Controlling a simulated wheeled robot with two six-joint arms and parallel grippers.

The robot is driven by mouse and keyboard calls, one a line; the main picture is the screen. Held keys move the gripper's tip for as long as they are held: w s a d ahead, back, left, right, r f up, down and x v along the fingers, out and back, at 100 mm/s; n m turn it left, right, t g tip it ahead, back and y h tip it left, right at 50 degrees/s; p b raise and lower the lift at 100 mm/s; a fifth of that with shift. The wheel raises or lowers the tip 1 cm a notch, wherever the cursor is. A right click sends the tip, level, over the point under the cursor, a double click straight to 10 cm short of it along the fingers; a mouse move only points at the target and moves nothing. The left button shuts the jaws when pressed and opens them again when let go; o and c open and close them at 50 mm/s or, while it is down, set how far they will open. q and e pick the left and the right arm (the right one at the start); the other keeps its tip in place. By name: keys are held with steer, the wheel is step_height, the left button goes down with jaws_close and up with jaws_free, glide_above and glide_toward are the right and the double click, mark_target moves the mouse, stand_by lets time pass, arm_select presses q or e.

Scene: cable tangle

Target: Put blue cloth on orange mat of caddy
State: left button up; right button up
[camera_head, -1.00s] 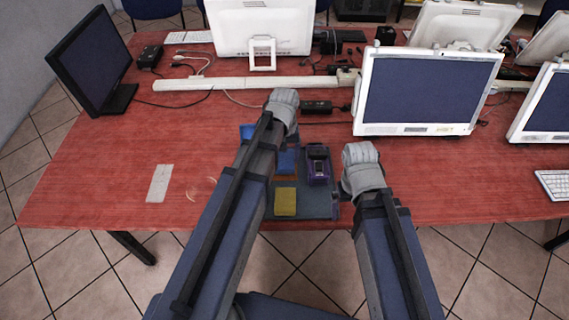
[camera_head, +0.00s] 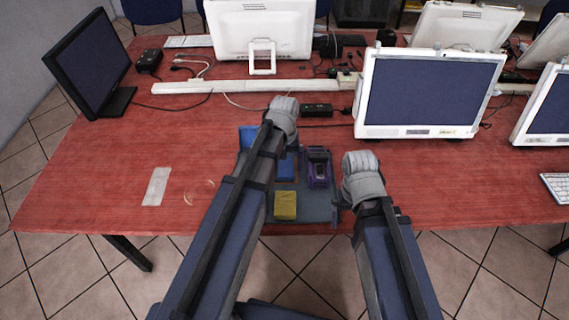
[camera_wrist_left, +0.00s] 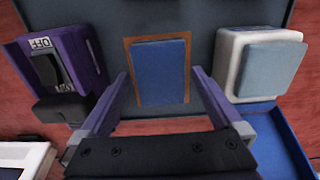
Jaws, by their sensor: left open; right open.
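The blue cloth (camera_wrist_left: 160,74) lies on the orange mat (camera_wrist_left: 187,98) in the left wrist view, with a thin orange border showing around it. In the head view the blue cloth (camera_head: 287,169) shows beside my left forearm. The grey caddy (camera_head: 317,208) lies under it; its panel also shows in the wrist view (camera_wrist_left: 110,20). My left gripper (camera_head: 284,118) is open and empty, its fingers (camera_wrist_left: 160,72) spread to either side of the cloth in the picture and apart from it. My right gripper (camera_head: 361,170) is right of the caddy; its fingers are hidden.
A purple device (camera_head: 318,168) and a yellow block (camera_head: 285,205) are on the caddy. A white block with a grey-blue top (camera_wrist_left: 262,62) and a blue tray (camera_wrist_left: 285,140) are right of the cloth in the wrist view. Monitors (camera_head: 430,92) stand behind. The table's left side is mostly clear.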

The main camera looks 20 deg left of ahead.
mark_target(284, 167)
arm_select(q)
steer(key=shift+r, duration=0.1)
step_height(284, 167, up, 12)
steer(key=p, duration=1.2)
arm_select(e)
step_height(284, 167, up, 12)
steer(key=shift+r, duration=0.15)
